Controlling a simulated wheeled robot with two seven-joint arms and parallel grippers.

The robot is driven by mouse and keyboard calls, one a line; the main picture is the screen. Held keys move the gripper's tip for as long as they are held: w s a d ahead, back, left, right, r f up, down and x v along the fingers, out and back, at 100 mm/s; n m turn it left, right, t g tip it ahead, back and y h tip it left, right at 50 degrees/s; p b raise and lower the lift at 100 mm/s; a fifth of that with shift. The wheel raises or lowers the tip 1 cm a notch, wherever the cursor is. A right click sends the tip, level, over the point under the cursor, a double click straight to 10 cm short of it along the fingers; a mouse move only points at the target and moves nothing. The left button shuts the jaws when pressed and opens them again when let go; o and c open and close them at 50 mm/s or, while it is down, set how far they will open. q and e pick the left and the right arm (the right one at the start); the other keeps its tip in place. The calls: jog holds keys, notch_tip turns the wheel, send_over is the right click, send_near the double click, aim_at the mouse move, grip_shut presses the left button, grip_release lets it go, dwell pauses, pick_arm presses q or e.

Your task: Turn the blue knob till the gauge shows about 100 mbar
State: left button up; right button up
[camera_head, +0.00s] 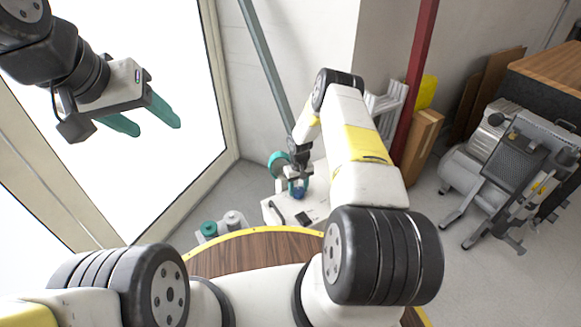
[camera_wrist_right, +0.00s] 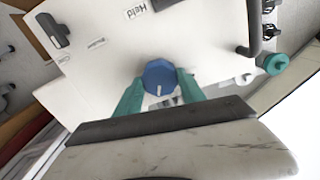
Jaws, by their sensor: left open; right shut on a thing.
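The blue knob (camera_wrist_right: 159,77) sits on the white panel of a machine (camera_wrist_right: 110,70). It has a white pointer mark near its lower edge. My right gripper (camera_wrist_right: 160,88) has its two teal fingers on either side of the knob, shut on it. In the head view the knob (camera_head: 298,192) shows small below my right gripper (camera_head: 297,184), on top of the white machine (camera_head: 283,212). My left gripper (camera_head: 150,117) is raised at the upper left, open and empty, far from the machine. I cannot make out a gauge reading in either view.
A wooden round table top with a yellow edge (camera_head: 235,256) lies in front of the machine. A grey compressor unit on legs (camera_head: 510,165) stands at the right. A cardboard box (camera_head: 420,140) and a red post (camera_head: 416,80) stand behind my right arm. Bare floor shows between them.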

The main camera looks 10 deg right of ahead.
aim_at(298, 190)
jog(key=shift+n, duration=0.6)
jog(key=o, duration=1.4)
notch_tip(298, 190, up, 8)
jog(key=shift+f, duration=0.1)
